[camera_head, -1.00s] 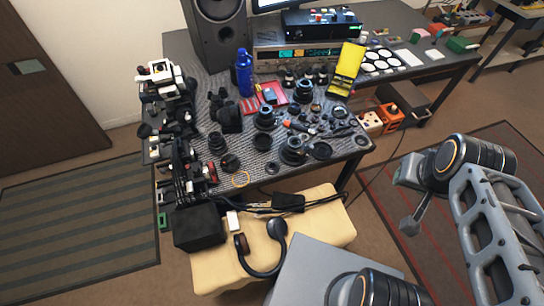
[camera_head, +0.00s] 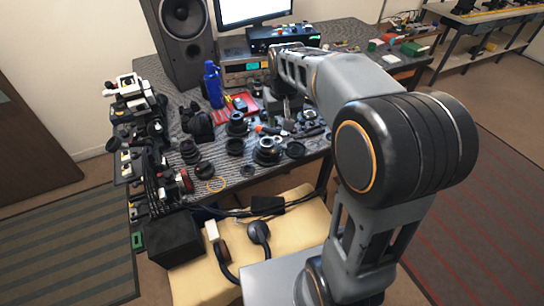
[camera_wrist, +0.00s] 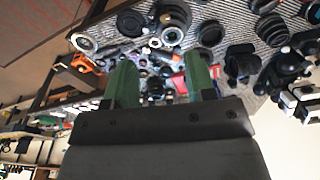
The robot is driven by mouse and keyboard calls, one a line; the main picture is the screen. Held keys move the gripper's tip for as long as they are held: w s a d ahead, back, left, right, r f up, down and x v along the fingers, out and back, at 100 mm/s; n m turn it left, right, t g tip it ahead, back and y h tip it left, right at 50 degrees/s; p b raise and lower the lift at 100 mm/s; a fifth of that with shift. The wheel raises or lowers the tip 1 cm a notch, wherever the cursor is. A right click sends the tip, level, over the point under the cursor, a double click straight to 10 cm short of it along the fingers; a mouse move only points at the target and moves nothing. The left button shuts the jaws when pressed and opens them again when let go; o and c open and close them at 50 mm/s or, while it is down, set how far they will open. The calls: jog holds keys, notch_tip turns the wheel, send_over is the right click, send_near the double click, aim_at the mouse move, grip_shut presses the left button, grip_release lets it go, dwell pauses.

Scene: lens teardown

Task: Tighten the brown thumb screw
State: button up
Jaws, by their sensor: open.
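I cannot make out the brown thumb screw in either view; it is too small to tell or hidden. My gripper shows in the wrist view (camera_wrist: 161,78) as two green fingers standing apart, with nothing held between them. In the head view my gripper (camera_head: 285,106) is over the right part of the cluttered table, partly hidden by my arm. Dark lens parts, such as a lens barrel (camera_head: 267,150), lie on the table (camera_head: 233,172) left of and in front of the gripper. A small orange-handled tool (camera_head: 268,130) lies close by.
A blue bottle (camera_head: 213,84), a black camera (camera_head: 198,123) and a tall speaker (camera_head: 180,45) stand on the left and back. A red mat (camera_head: 243,103) lies near the bottle. Headphones (camera_head: 258,233) rest on a yellow padded seat (camera_head: 300,215) in front. My arm covers the table's right side.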

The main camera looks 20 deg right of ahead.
jog(key=g+b, duration=0.1)
jog(key=b, duration=0.1)
send_over(273, 151)
notch_tip(273, 151, down, 7)
notch_tip(273, 151, down, 14)
jog(key=shift+s+d+r, duration=0.1)
jog(key=shift+r, duration=0.05)
jog(key=shift+c, duration=0.3)
grip_shut()
jog(key=m, duration=0.4)
jog(key=shift+m, duration=0.3)
jog(key=shift+o, duration=0.3)
grip_release()
